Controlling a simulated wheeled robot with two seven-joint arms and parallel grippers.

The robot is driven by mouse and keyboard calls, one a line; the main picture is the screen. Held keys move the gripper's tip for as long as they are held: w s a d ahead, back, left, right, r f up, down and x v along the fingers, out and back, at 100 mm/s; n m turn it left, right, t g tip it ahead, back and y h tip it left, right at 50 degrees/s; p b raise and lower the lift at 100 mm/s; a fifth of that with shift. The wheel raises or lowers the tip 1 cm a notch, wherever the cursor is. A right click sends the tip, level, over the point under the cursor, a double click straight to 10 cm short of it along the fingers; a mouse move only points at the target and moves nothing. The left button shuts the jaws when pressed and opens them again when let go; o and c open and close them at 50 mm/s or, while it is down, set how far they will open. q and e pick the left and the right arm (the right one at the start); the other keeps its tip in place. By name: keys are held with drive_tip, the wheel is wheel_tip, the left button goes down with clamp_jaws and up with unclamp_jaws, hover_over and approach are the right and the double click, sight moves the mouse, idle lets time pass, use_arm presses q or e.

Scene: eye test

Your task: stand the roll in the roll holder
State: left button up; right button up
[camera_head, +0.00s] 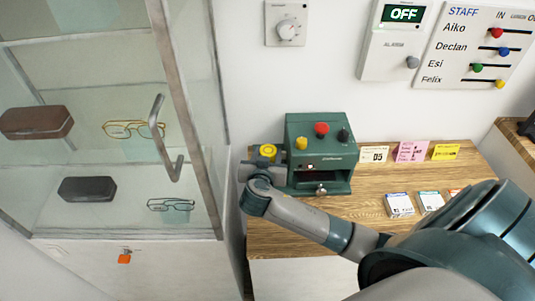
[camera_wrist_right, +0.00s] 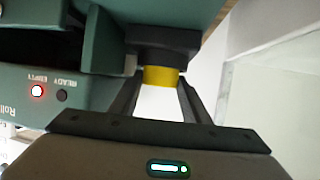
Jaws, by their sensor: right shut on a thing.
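A yellow roll (camera_head: 267,150) shows at the left side of a green machine (camera_head: 320,145), upright with its round end facing up. My right gripper (camera_head: 262,165) is shut on it. In the right wrist view, the yellow roll (camera_wrist_right: 160,77) sits between my fingertips (camera_wrist_right: 160,85). A dark block (camera_wrist_right: 165,45) lies directly beyond the yellow part; I cannot tell whether it is the roll holder or whether the roll is seated in it. The red lamp (camera_wrist_right: 37,91) by the word EMPTY is lit, and the READY lamp (camera_wrist_right: 62,95) is dark. My left gripper is out of view.
A glass cabinet (camera_head: 190,120) with a handle stands close on the left, holding glasses and cases. The wooden desk (camera_head: 290,240) bears note cards (camera_head: 411,151) and small boxes (camera_head: 399,205) right of the machine. A staff board (camera_head: 480,45) hangs on the wall.

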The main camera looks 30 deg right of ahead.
drive_tip(key=shift+f, duration=0.1)
drive_tip(key=shift+f, duration=0.1)
drive_tip(key=o, duration=1)
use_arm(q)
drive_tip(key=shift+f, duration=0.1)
use_arm(e)
drive_tip(key=shift+o, duration=0.2)
drive_tip(key=shift+r, duration=0.2)
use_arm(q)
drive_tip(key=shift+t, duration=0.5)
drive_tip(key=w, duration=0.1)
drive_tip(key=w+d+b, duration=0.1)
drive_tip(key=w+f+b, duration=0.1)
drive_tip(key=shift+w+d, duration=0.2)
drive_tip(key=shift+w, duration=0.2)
use_arm(e)
drive_tip(key=v, duration=1.2)
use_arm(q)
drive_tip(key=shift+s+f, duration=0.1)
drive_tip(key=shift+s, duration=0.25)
